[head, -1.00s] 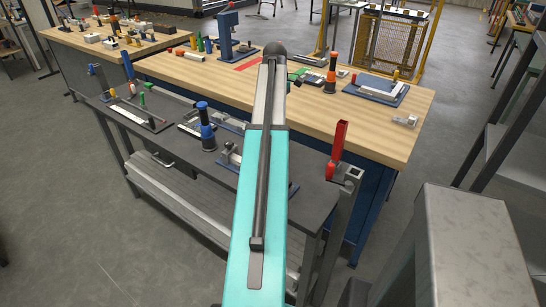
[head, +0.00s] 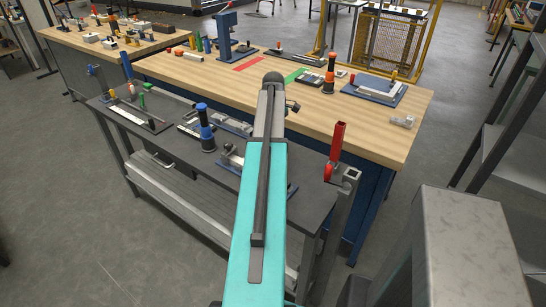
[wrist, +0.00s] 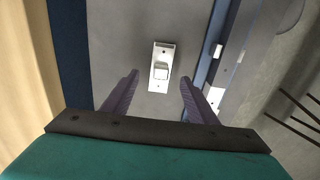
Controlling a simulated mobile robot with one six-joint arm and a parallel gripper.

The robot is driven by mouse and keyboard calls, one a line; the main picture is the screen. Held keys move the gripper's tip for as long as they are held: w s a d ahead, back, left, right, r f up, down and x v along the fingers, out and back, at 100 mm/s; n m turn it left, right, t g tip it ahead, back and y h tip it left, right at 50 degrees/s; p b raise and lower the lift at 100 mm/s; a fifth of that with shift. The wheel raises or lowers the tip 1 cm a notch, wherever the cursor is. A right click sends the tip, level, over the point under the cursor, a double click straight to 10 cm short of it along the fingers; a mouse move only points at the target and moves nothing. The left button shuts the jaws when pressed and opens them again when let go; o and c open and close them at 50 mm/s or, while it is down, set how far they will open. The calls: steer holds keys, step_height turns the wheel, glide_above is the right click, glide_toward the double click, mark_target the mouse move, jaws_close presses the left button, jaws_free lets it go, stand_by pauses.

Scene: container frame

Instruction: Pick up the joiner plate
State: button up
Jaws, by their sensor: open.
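A small pale metal plate (wrist: 161,52), apparently the joiner plate, lies on a grey surface in the wrist view. It has a raised or cut square part near its middle and a small hole at its far end. My gripper (wrist: 159,77) is open and empty, with a dark finger on each side of the plate's near end in the picture. The fingers look apart from the plate; the height between them cannot be told. In the head view my arm hides the gripper and the plate.
The dark grey low bench (head: 182,152) holds a blue-and-black cylinder (head: 206,128), blue fixtures and a red upright holder (head: 337,140). The wooden bench (head: 390,125) stands behind it. In the wrist view, a blue strip with white pieces (wrist: 217,51) runs right of the plate.

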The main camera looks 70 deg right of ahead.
steer(key=shift+f, duration=0.1)
stand_by(0.3)
steer(key=shift+a+f+p, duration=0.1)
steer(key=shift+f+p, duration=0.95)
steer(key=shift+f, duration=1.45)
steer(key=c, duration=1.2)
steer(key=shift+o, duration=0.2)
steer(key=shift+r, duration=0.15)
steer(key=shift+r+b, duration=1.3)
steer(key=shift+r, duration=3.6)
